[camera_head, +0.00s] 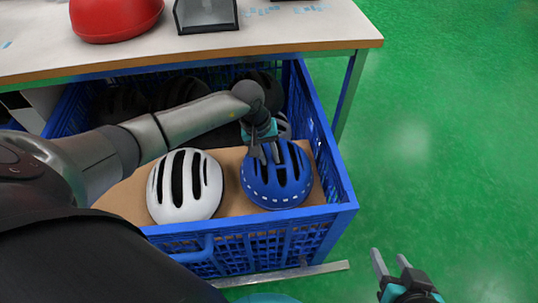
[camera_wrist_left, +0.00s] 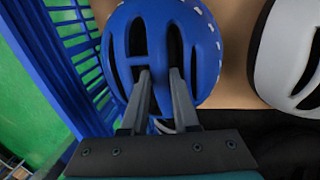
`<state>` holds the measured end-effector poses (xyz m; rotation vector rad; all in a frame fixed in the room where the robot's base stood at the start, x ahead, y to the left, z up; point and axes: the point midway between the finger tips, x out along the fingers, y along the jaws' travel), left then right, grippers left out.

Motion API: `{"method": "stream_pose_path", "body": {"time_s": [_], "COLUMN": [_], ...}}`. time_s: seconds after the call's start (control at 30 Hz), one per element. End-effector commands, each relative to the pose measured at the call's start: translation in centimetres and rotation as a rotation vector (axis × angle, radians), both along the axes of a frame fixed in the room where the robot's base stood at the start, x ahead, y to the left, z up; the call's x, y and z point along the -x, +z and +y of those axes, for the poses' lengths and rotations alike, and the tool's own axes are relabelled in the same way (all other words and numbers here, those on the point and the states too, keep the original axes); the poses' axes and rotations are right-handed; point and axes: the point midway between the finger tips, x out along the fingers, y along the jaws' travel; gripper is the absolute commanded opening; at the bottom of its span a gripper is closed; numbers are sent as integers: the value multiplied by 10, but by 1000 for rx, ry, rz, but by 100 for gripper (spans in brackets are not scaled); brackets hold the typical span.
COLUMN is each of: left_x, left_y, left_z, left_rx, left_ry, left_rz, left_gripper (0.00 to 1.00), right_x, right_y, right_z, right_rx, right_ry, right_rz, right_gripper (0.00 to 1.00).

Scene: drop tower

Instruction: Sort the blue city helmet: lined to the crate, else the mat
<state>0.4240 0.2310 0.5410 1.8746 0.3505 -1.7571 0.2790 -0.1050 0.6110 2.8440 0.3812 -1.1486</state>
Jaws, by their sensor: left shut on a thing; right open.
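The blue city helmet (camera_head: 277,185) sits dome up on cardboard in the front right of the blue crate (camera_head: 340,185). My left gripper (camera_head: 266,158) comes down on its back part and is shut on a rib between its vents. The left wrist view shows both fingers (camera_wrist_left: 160,75) in the vents of the blue helmet (camera_wrist_left: 205,50). The helmet's inside is hidden, so I cannot tell whether it is lined. My right gripper (camera_head: 390,265) is open and empty, over the green floor right of the crate. No mat is recognisable.
A white helmet (camera_head: 185,187) lies left of the blue one, close by. Several dark helmets (camera_head: 180,92) are further back under the table (camera_head: 300,25). A red helmet (camera_head: 115,15) and a dark tray (camera_head: 206,14) are on the table. The floor at right is clear.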

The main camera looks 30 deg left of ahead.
Motion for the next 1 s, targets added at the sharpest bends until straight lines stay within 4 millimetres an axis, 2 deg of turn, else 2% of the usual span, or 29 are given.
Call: {"method": "stream_pose_path", "body": {"time_s": [0.57, 1.0], "left_x": [-1, -1], "left_y": [-2, -10], "left_z": [0, 0], "left_rx": [1, 1], "left_ry": [0, 0], "left_rz": [-3, -3], "left_gripper": [0, 0], "right_x": [-3, -3], "right_y": [0, -9], "right_z": [5, 5], "right_rx": [-17, -17], "right_ry": [6, 6], "right_rz": [-34, -34], "right_gripper": [50, 50]}}
